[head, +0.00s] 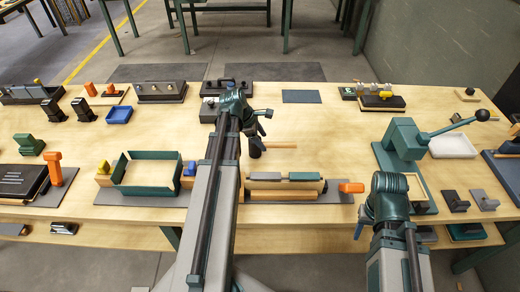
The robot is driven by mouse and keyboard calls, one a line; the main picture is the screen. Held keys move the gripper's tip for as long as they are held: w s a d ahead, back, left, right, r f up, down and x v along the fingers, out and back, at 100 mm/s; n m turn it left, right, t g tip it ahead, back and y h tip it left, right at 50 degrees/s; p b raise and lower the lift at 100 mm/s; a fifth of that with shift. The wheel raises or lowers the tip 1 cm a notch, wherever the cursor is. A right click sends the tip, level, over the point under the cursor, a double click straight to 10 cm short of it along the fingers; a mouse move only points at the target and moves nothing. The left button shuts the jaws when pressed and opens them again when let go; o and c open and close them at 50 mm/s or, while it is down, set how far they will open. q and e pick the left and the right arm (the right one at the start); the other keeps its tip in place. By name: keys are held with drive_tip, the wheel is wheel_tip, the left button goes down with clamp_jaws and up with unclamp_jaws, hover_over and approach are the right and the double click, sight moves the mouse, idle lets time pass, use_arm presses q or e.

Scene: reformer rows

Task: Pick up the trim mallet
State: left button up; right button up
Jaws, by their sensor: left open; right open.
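The trim mallet lies on the wooden bench in the middle of the head view, with a dark head and a pale wooden handle (282,145) pointing right. My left gripper (262,122) is open and hangs just above and behind the mallet's head. The arm hides part of that spot, and I cannot tell whether the fingers touch the mallet. My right gripper (362,230) is open near the bench's front edge, right of centre, away from the mallet. My own wrist hides much of it.
A fixture with an orange handle (351,188) stands in front of the mallet. A green lever press (405,140) stands to the right, beside a white tray (452,145). A green-walled tray (147,190) is at left. Bare bench lies right of the mallet.

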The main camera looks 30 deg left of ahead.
sight(265, 144)
use_arm(q)
drive_tip(key=b+x, duration=0.4)
drive_tip(key=x, duration=0.1)
drive_tip(key=shift+a, duration=0.15)
clamp_jaws()
